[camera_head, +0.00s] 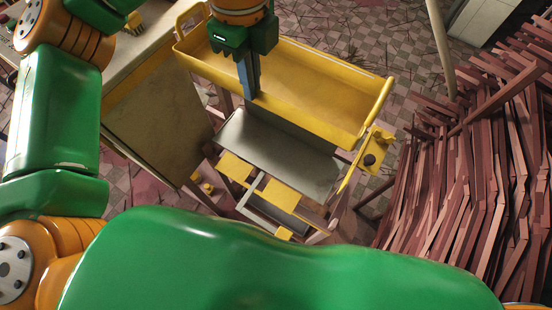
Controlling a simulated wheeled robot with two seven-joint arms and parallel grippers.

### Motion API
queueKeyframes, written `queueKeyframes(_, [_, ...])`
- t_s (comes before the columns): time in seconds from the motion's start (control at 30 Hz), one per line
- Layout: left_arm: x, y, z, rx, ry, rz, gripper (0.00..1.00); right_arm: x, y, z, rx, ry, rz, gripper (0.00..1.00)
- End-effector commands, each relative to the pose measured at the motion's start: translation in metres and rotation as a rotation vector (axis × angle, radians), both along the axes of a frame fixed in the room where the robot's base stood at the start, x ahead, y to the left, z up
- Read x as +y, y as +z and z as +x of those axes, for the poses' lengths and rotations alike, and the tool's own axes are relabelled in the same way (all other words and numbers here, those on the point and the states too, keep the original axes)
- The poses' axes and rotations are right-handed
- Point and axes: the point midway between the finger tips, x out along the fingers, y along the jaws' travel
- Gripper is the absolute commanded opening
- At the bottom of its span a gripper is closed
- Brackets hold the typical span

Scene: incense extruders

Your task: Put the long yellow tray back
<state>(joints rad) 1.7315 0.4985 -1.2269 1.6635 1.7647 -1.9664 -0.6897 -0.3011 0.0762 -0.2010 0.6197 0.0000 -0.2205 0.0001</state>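The long yellow tray (318,82) lies across the upper middle of the head view, sloping down to the right, with a bar handle at each short end. It appears to sit above a machine with a grey plate (275,150). My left gripper (251,92) points down at the tray's near long side, left of its middle. Its blue-grey fingers overlap the near wall and end around its rim. The fingers are seen nearly edge-on, so I cannot tell whether they pinch the wall. My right gripper is not in view.
A beige cabinet (160,115) stands left of the tray. Yellow blocks (235,167) and a yellow bracket with a dark knob (372,158) are on the machine. A rack of reddish sticks (460,180) fills the right side. Tiled floor (345,25) shows behind.

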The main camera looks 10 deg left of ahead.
Motion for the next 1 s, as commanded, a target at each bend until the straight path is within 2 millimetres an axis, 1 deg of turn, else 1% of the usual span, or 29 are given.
queueKeyframes(0.03, [0.000,-0.034,0.000,-0.001,0.000,0.000,0.00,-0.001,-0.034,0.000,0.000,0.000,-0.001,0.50])
queueKeyframes(0.2, [-0.001,-0.093,0.000,-0.001,0.000,0.000,0.00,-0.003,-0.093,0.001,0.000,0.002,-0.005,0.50])
queueKeyframes(0.3, [-0.001,-0.117,0.001,-0.001,0.000,0.000,0.00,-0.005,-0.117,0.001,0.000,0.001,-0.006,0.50])
queueKeyframes(0.4, [-0.001,-0.126,0.001,0.000,0.000,0.000,0.00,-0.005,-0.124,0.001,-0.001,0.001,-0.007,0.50])
queueKeyframes(0.47, [0.000,-0.136,0.000,0.002,0.001,0.002,0.00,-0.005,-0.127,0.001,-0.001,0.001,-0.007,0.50])
queueKeyframes(0.57, [0.000,-0.168,0.000,0.004,0.001,0.003,0.00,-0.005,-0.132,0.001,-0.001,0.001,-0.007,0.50])
queueKeyframes(0.6, [0.000,-0.184,0.000,0.005,-0.001,0.002,0.00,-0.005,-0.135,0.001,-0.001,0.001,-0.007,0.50])
queueKeyframes(0.7, [0.000,-0.219,0.000,0.005,0.000,0.002,0.00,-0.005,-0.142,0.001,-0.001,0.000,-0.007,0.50])
queueKeyframes(0.8, [-0.001,-0.245,0.000,0.003,0.000,0.001,0.00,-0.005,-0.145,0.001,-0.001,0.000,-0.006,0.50])
queueKeyframes(1.0, [-0.001,-0.270,0.001,0.002,0.000,0.001,0.00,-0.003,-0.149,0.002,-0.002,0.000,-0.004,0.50])
